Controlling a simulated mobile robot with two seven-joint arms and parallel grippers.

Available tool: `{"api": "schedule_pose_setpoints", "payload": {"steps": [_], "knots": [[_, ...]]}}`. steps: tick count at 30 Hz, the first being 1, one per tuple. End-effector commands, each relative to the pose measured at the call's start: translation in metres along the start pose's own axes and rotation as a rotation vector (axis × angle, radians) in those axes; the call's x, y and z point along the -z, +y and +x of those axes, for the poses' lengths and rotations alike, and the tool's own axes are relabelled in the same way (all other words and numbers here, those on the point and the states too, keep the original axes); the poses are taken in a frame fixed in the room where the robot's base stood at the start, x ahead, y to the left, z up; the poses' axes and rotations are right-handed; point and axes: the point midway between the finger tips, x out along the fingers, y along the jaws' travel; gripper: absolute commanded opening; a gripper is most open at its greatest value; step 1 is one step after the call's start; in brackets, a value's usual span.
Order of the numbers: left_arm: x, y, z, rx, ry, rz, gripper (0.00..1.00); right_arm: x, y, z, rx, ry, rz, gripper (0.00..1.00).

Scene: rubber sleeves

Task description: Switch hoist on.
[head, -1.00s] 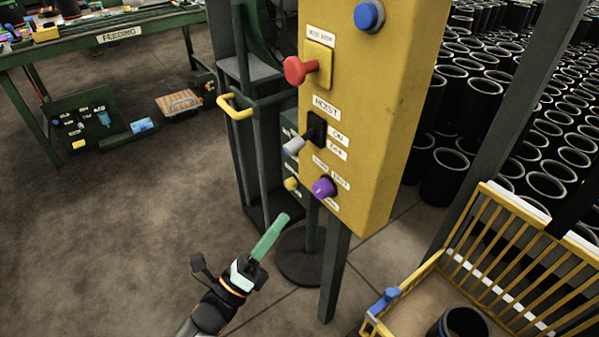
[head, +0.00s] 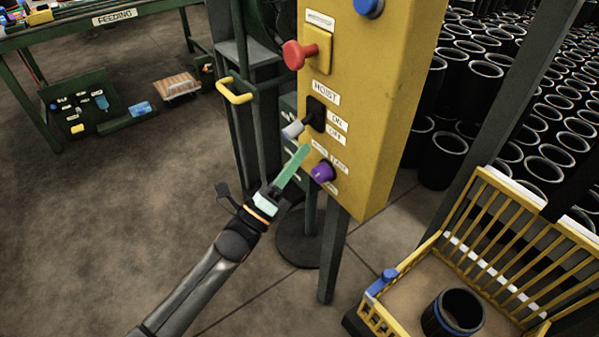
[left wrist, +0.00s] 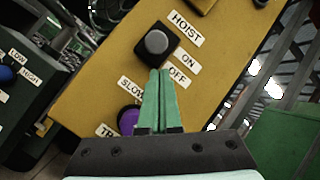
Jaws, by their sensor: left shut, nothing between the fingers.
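The hoist switch is a black block with a grey-tipped lever (head: 293,130) on the yellow control box (head: 375,110). Labels HOIST, ON and OFF sit beside it, ON above OFF. In the left wrist view the grey lever tip (left wrist: 156,42) points towards the camera; I cannot tell its set position. My left gripper (head: 305,148) has green fingers, shut and empty, just below the lever in the head view. In the left wrist view the fingertips (left wrist: 161,72) lie just below the switch block, beside OFF; contact cannot be told. My right gripper is not in view.
A purple knob (head: 322,172) sits below the switch, close to my left fingers. A red stop button (head: 298,54) and a blue button (head: 369,6) are above. A yellow crate (head: 374,322) holding a black sleeve (head: 458,312) stands at lower right.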

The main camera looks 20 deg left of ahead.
Motion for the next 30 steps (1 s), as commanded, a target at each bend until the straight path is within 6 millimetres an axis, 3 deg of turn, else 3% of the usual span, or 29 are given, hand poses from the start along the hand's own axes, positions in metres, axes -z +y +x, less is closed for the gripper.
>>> {"api": "schedule_pose_setpoints", "payload": {"steps": [6,30], "knots": [[-0.011,-0.001,0.003,0.001,0.000,-0.001,0.00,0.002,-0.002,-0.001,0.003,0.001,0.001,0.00],[-0.016,-0.005,0.003,-0.043,0.045,0.010,0.00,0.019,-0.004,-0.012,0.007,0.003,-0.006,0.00]]}}
